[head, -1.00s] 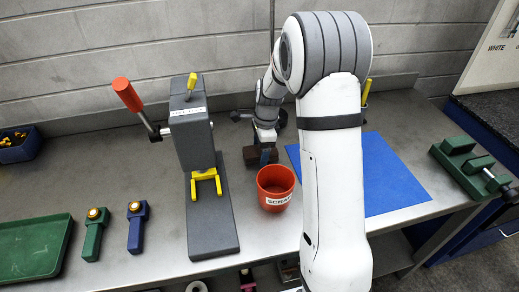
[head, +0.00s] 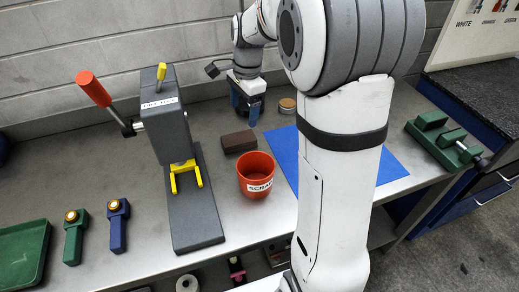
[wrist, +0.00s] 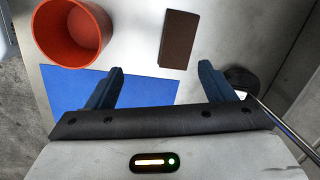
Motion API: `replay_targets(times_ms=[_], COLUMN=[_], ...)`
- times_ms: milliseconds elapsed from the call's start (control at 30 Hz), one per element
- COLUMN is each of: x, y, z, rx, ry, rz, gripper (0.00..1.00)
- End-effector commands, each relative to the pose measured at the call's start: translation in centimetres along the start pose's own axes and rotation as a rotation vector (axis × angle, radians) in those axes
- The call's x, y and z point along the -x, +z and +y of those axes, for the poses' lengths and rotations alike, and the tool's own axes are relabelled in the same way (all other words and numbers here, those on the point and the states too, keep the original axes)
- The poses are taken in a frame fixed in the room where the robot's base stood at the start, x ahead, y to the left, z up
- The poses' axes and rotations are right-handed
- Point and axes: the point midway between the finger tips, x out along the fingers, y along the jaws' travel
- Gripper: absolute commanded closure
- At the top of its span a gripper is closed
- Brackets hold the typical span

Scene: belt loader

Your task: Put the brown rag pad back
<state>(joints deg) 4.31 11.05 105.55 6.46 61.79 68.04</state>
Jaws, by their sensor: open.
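The brown rag pad (head: 239,142) lies flat on the grey workbench, just behind the red scrap bin. In the wrist view the pad (wrist: 179,40) shows as a brown rectangle, out beyond the fingertips and toward the right finger. My gripper (head: 247,106) is at the back of the bench, to the right of the pad and above the surface. Its two blue fingers (wrist: 160,68) are spread wide with nothing between them. The pad and the fingers are apart.
The red scrap bin (head: 257,175) stands close in front of the pad. A blue mat (head: 386,168) lies to the right, partly hidden by my arm. The grey press (head: 165,115) stands left. A small round jar (head: 288,106) is at the back, right of my gripper.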

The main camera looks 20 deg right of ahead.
Motion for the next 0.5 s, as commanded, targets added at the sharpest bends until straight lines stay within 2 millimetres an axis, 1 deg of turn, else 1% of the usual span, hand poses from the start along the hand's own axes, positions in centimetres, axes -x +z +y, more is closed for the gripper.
replay_targets(times_ms=[33,67,100,167,200,267,300,400,500], x=[1.1,1.5,2.0,2.5,2.8,3.0,3.0,2.7,2.1], y=[0.9,1.3,1.9,2.7,3.2,4.0,4.4,5.4,6.0], z=[1.9,3.1,4.7,7.0,8.6,10.9,12.5,16.0,18.7], rx=[0.102,0.171,0.266,0.406,0.501,0.642,0.734,0.947,1.119], ry=[-0.018,-0.026,-0.035,-0.048,-0.054,-0.062,-0.065,-0.069,-0.067], rz=[0.016,0.027,0.041,0.064,0.080,0.107,0.124,0.168,0.205], gripper=[0.24,0.24,0.24,0.24,0.24,0.24,0.24,0.24,0.24])
